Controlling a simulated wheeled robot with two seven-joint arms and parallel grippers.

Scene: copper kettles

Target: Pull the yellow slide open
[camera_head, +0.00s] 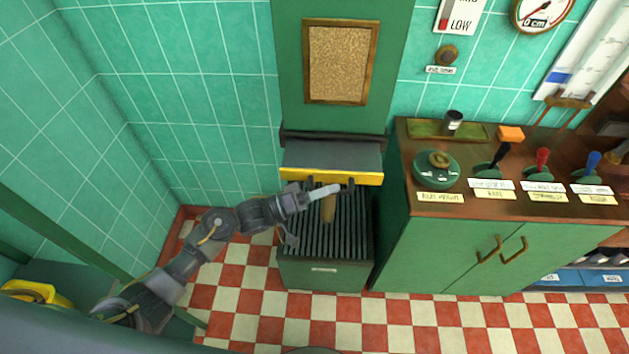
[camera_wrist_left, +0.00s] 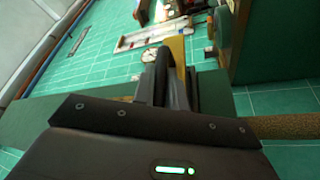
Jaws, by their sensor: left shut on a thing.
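The yellow slide (camera_head: 355,178) shows as a yellow strip along the front of a dark grey plate, under the green panel and above a black slatted grate (camera_head: 345,240). My left gripper (camera_head: 322,191) reaches in from the left and is shut at the slide's front edge. Its fingers hide the exact part they hold. In the left wrist view the dark fingers (camera_wrist_left: 166,85) are close together, beside a yellow upright piece of the slide (camera_wrist_left: 178,48). A tan, handle-like piece (camera_head: 328,209) is just below the gripper. My right gripper is not in view.
A green cabinet (camera_head: 440,245) with a wooden top stands close on the right, carrying a round green dial (camera_head: 436,168) and several coloured levers. A tiled wall is on the left. The checkered floor in front of the grate is clear.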

